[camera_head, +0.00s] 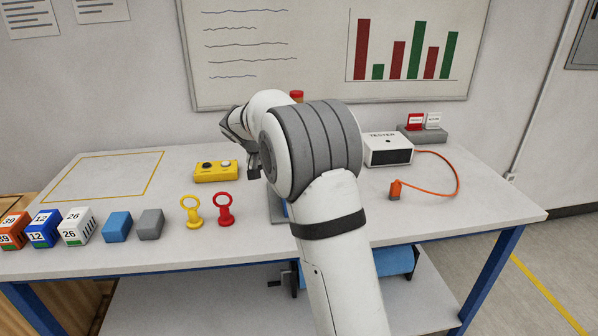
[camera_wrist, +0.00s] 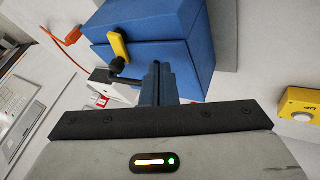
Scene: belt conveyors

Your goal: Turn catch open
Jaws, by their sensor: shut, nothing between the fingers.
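A blue box (camera_wrist: 150,25) fills the upper middle of the wrist view. On its near face is a yellow catch (camera_wrist: 119,45), a short bar standing at a slant, with a black round part (camera_wrist: 117,66) at its lower end. My gripper (camera_wrist: 157,70) is shut and empty, its fingers in front of the box face, to the right of the catch and apart from it. Whether the fingertips touch the box I cannot tell. In the head view my gripper (camera_head: 254,172) shows left of my arm, which hides nearly all of the box.
A yellow button box (camera_head: 216,173) stands left of my gripper. Yellow (camera_head: 192,212) and red (camera_head: 225,210) ring-topped pieces and several blocks line the front edge. A white tester (camera_head: 388,150) with an orange cable (camera_head: 455,170) is at right. The taped area (camera_head: 100,155) is empty.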

